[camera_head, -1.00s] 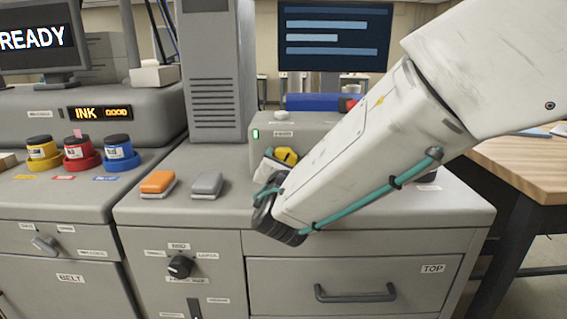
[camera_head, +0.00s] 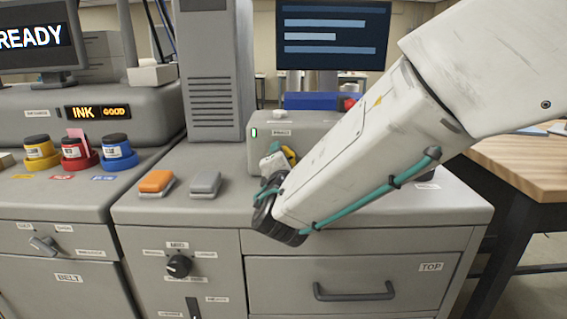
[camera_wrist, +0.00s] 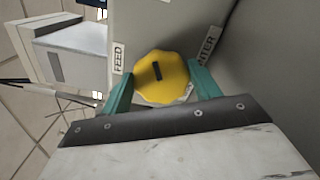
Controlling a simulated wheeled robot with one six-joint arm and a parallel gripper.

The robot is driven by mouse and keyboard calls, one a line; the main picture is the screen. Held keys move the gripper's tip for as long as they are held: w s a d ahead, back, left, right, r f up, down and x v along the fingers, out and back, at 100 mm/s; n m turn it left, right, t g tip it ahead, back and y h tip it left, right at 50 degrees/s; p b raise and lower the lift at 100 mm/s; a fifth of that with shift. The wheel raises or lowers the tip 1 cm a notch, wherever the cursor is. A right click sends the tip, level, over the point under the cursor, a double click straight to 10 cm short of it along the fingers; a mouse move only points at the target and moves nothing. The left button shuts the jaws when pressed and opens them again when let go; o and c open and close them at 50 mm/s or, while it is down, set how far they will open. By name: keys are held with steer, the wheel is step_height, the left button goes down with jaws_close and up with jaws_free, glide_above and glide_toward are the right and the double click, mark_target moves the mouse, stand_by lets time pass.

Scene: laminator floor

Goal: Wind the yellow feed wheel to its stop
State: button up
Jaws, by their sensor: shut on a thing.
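The yellow feed wheel (camera_wrist: 163,78) is a scalloped knob with a dark mark on its face, set on the front of a grey unit. In the wrist view my gripper (camera_wrist: 160,92) has its two teal fingers on either side of the wheel, shut on its rim. A label reading FEED (camera_wrist: 119,55) is beside it. In the head view only a small part of the wheel (camera_head: 290,154) shows beside my gripper (camera_head: 274,172); my arm hides much of it.
The grey unit (camera_head: 262,132) stands on the cabinet top. Yellow, red and blue ink pots (camera_head: 116,147) stand further left. A wooden table (camera_head: 520,165) is at the right.

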stand_by(0.4)
steer(key=o, duration=1)
steer(key=shift+c, duration=0.2)
steer(key=shift+s, duration=0.1)
steer(key=s, duration=0.7)
steer(key=shift+s+a, duration=0.1)
steer(key=shift+s, duration=0.2)
